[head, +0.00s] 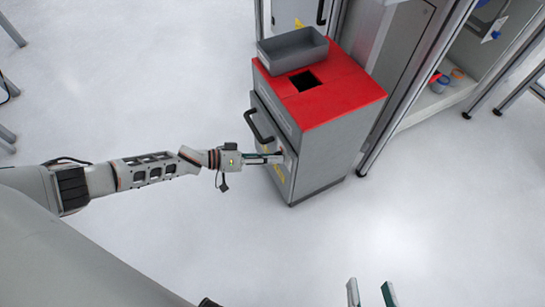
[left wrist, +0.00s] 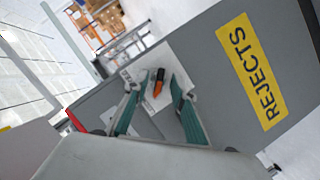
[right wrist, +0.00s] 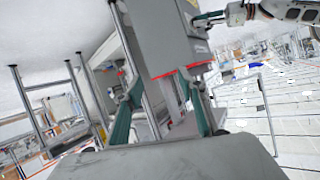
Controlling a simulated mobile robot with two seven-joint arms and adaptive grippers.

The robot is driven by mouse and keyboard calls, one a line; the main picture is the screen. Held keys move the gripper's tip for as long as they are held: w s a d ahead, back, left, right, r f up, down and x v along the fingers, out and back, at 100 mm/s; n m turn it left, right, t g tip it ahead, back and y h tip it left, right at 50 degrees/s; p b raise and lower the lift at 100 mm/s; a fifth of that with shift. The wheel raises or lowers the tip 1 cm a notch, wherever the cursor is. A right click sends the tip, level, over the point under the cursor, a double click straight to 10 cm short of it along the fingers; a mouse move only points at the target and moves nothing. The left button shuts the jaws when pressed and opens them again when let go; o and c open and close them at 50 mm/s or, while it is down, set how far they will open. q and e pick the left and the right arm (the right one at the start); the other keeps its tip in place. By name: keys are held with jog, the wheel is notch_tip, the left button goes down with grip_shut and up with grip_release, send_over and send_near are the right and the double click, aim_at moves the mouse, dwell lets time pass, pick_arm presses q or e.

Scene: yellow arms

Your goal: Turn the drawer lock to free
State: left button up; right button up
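The drawer lock is a small knob (left wrist: 158,83), black with an orange part, on a pale plate (left wrist: 180,62) on the grey cabinet front. The plate's small lettering is too small to read. My left gripper (left wrist: 157,85) is open, its two teal fingers on either side of the knob with visible gaps. In the head view my left gripper (head: 278,158) is at the cabinet front, hiding the knob. The cabinet (head: 330,150) is grey with a red top and a black drawer handle (head: 259,128). My right gripper (head: 371,291) is open and empty, also in the right wrist view (right wrist: 162,95).
A grey tray (head: 292,50) sits on the red top beside a square dark opening (head: 305,81). A yellow REJECTS label (left wrist: 252,70) is on the cabinet front. A framed shelf unit (head: 440,95) stands behind right. The floor left and in front is clear.

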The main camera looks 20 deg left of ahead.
pick_arm(q)
grip_shut()
jog(key=shift+r, duration=0.1)
